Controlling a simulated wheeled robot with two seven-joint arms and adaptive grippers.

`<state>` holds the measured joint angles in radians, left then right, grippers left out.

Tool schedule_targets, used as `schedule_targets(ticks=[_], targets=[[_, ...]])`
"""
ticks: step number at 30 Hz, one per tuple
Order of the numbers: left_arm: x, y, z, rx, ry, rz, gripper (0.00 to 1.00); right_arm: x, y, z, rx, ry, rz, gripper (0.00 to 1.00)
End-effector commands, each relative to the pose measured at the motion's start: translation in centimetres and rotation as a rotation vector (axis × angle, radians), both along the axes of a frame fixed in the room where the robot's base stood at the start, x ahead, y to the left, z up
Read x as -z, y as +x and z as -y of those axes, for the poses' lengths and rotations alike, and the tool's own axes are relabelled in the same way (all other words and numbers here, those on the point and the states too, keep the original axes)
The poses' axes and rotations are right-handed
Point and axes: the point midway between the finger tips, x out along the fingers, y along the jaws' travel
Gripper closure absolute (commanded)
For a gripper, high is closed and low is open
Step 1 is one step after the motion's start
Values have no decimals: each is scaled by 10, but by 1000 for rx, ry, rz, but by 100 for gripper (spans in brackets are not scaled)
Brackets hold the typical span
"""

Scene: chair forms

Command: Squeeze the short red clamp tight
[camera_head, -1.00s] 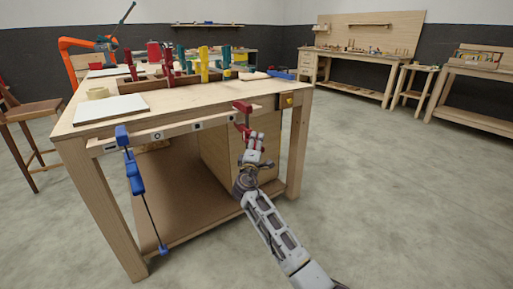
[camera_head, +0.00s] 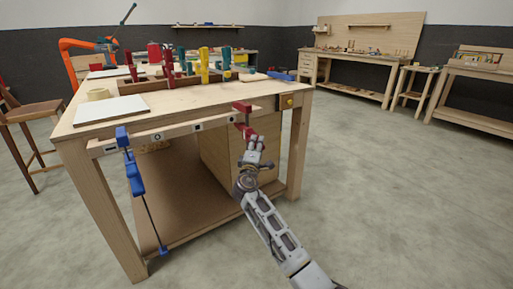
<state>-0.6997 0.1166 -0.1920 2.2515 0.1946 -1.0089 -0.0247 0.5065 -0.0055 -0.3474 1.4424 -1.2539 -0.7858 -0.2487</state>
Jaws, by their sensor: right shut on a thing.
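The short red clamp (camera_head: 242,107) sits on the front edge of the workbench, at the right part of the front strip. Its upper jaw shows above the tabletop edge and its red body hangs below. My right gripper (camera_head: 255,143) comes up from below and is shut on the lower part of the red clamp, hiding much of it. A long blue clamp (camera_head: 135,178) hangs at the left end of the same strip, its bar slanting down toward the lower shelf. My left gripper is not in view.
The workbench (camera_head: 190,103) carries a white board (camera_head: 110,110), a tape roll (camera_head: 98,94) and a wooden rack with several coloured clamps. A wooden panel stands below the top behind my gripper. Open floor (camera_head: 390,180) lies to the right.

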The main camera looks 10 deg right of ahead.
Motion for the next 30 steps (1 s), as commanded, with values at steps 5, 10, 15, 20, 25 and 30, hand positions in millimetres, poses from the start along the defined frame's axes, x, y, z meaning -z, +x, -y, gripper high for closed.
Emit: schedule_targets(ticks=[5,10,15,20,25,30], targets=[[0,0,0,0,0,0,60,0,0,0,0,-1,0,100],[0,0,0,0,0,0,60,1,-2,0,0,0,1,100],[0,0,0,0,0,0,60,2,-7,0,0,1,4,100],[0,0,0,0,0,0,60,2,-11,0,0,1,8,100],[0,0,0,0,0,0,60,2,-17,-1,0,2,12,100],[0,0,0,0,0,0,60,2,-21,-1,-1,2,15,100]])
